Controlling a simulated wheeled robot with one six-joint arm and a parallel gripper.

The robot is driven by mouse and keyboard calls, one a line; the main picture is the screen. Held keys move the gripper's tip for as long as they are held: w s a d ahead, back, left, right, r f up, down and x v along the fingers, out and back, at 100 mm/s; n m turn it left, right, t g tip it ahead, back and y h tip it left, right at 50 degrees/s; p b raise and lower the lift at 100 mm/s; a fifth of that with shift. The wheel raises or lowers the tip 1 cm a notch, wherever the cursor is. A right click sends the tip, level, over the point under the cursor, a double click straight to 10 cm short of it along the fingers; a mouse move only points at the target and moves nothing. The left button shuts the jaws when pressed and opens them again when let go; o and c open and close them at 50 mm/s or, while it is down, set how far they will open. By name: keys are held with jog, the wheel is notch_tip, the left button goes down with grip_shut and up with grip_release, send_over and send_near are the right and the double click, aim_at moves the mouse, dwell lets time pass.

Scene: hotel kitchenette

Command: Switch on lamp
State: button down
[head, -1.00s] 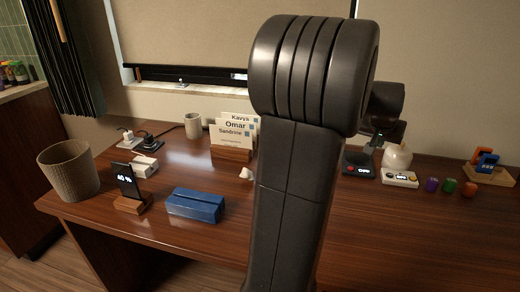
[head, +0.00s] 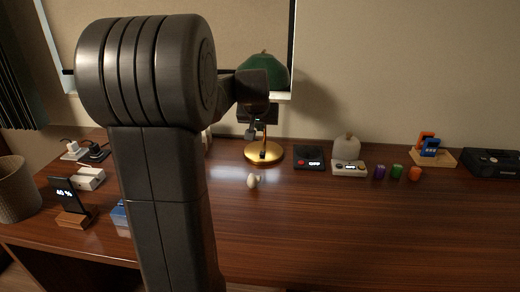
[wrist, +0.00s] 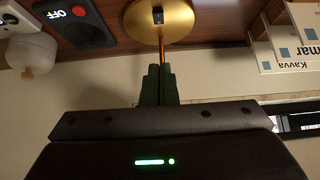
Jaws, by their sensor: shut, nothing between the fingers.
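The lamp has a green shade (head: 265,72), a thin stem and a round gold base (head: 277,155) at the back of the desk. A small dark piece, possibly its switch, sits on the base, also seen in the wrist view (wrist: 157,16). My gripper (head: 257,132) is in front of the stem, above the base, and partly covers the lamp. In the wrist view, upside down, my gripper (wrist: 157,72) is shut and empty, its tips pointing toward the base. I cannot tell whether it touches the stem. Whether the lamp is lit is unclear.
Right of the lamp is a black box (head: 309,162) with a red button and an "OFF" display, also in the wrist view (wrist: 78,22). A white scale-like device (head: 350,171) stands beside it. A small egg-shaped object (head: 252,181) lies in front. The desk's front right is clear.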

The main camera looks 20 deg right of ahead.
jog(key=b, duration=0.2)
send_over(263, 153)
jog(key=s+a, duration=0.1)
jog(key=s, duration=0.1)
jog(key=f, duration=0.8)
jog(key=shift+w+f, duration=0.1)
jog(key=shift+w, duration=0.15)
jog(key=shift+s+a+f, duration=0.1)
jog(key=shift+f, duration=0.55)
jog(key=shift+s+a+f, duration=0.1)
jog(key=shift+f, duration=0.5)
jog(key=shift+f+b, duration=0.35)
jog(key=shift+f, duration=0.2)
jog(key=shift+s+f, duration=0.2)
jog(key=shift+f, duration=0.2)
jog(key=shift+r, duration=0.25)
jog(key=shift+r+p, duration=0.4)
jog(key=shift+r, duration=0.25)
